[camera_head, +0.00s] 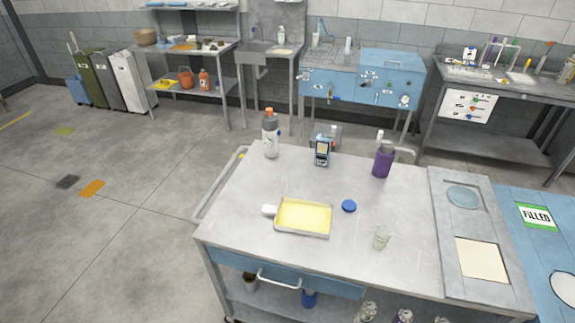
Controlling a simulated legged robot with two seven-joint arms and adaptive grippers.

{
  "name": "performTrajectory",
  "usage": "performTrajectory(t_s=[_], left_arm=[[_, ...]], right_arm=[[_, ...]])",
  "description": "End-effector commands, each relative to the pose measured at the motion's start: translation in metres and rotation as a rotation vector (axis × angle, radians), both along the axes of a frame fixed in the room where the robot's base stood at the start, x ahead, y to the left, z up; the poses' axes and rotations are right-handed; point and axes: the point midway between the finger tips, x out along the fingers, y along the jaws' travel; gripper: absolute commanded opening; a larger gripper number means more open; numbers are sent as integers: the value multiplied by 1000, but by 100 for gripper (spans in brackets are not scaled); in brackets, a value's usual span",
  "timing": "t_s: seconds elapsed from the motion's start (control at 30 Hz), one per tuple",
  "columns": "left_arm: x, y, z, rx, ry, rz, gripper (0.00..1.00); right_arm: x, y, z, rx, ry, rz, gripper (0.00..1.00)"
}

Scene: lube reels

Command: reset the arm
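Neither of my arms nor grippers shows in the head view. A grey metal cart (268,189) stands in front of me.
A raised panel (450,232) with a round inset and a pale square lies at the cart's right. A blue surface with a "FILLED" label (538,216) is beyond it. Benches, a sink (256,50) and a blue cabinet (392,76) line the wall. The floor at left is mostly clear.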

Motion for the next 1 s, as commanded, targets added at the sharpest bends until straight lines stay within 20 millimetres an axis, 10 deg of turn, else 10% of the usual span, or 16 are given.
performTrajectory(t_s=[0.33, 0.6, 0.8, 1.0], left_arm=[[-3, 0, -1, 1, 5, 0, 76], [-4, 1, -1, 1, 6, 0, 76], [-4, 1, -1, 1, 6, 0, 76], [-4, 1, -1, 2, 6, -1, 76]], right_arm=[[-31, -1, -165, 740, 210, -332, 71], [-136, 7, -332, 1516, 302, -1221, 71], [-185, 17, -375, 1707, 226, -1677, 71], [-192, 19, -380, 1729, 206, -1748, 71]])
